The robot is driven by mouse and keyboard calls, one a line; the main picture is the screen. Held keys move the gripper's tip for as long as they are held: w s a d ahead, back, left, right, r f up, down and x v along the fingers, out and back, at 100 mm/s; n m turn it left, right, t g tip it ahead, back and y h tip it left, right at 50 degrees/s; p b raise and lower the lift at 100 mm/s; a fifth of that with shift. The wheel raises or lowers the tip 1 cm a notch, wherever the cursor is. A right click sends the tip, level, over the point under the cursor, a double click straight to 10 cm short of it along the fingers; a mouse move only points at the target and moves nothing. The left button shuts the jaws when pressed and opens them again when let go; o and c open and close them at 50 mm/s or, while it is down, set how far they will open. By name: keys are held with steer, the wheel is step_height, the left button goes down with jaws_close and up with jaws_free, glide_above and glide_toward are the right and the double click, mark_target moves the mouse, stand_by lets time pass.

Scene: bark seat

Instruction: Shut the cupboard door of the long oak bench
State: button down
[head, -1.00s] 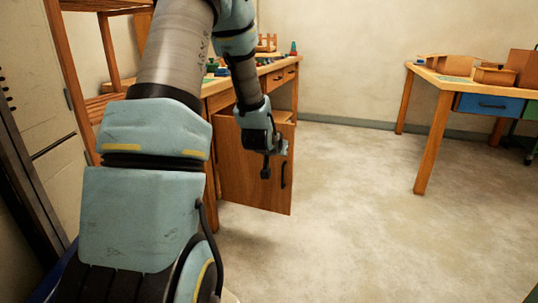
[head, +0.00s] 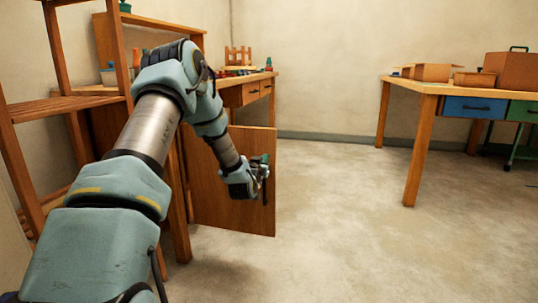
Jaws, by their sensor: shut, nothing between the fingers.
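The long oak bench (head: 231,95) stands along the wall at the left, with drawers under its top. Its cupboard door (head: 232,207) stands open, jutting out from the bench front into the room. My gripper (head: 265,179) is shut and empty. It shows in front of the door panel, close to the door's free right edge; I cannot tell whether it touches the panel. My arm hides part of the bench and door. The door's handle is not visible, and the cupboard's inside is hidden.
A wooden shelf rack (head: 65,105) stands close at the left. A second table (head: 412,150) with blue and green drawers, holding boxes, stands at the right. The concrete floor (head: 330,225) between them is clear.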

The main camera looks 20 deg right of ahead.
mark_target(272, 149)
steer(key=b+x, duration=0.1)
steer(key=x, duration=0.7)
steer(key=shift+s+f, duration=0.1)
steer(key=shift+d, duration=0.15)
